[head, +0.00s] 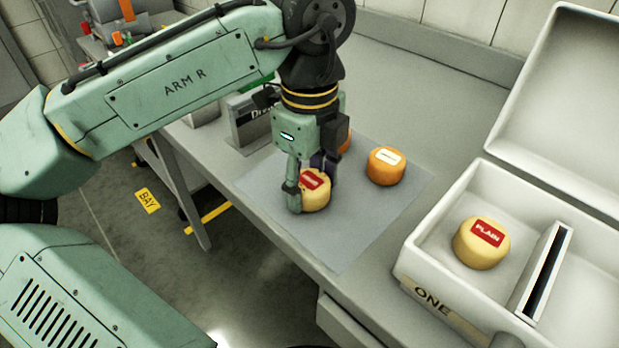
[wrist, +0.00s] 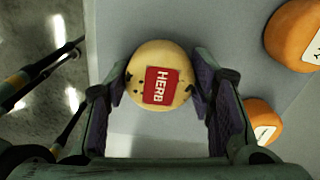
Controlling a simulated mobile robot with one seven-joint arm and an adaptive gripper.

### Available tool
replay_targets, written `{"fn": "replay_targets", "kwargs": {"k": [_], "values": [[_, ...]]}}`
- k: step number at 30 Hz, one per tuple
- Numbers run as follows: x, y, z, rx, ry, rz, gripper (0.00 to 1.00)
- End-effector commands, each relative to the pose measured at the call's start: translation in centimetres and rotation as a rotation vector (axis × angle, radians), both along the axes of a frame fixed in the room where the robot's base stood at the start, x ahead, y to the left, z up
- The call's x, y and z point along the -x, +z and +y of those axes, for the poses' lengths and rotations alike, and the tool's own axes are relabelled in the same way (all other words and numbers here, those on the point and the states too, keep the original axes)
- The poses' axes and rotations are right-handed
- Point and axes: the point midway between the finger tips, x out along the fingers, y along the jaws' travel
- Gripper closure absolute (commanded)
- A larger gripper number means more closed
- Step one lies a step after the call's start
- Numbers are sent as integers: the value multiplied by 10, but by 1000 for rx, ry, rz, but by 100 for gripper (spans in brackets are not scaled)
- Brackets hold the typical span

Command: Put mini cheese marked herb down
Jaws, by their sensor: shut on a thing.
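The mini cheese marked herb (wrist: 152,98) is pale yellow with a red label and lies between my gripper's two finger pads in the wrist view. It also shows in the head view (head: 318,201), at or just above the grey mat (head: 345,243); I cannot tell whether it touches the mat. My gripper (head: 312,188) points down and is shut on its sides. The fingers hide part of the cheese in the head view. My gripper also shows in the wrist view (wrist: 158,92).
An orange cheese with a white label (head: 386,167) stands on the mat to the right. Another orange cheese (wrist: 262,122) is partly hidden behind my gripper in the head view. A white open box (head: 430,250) marked ONE holds a cheese marked plain (head: 481,246) and a divider (head: 543,270).

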Motion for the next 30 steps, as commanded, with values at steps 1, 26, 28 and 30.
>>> {"fn": "replay_targets", "kwargs": {"k": [1, 26, 28, 30], "values": [[0, -2, 0, 1, -1, 1, 81], [-1, 13, -1, 2, -1, -2, 31], [0, 27, -1, 3, -2, -3, 31], [-1, 42, -1, 3, -2, -3, 31]]}}
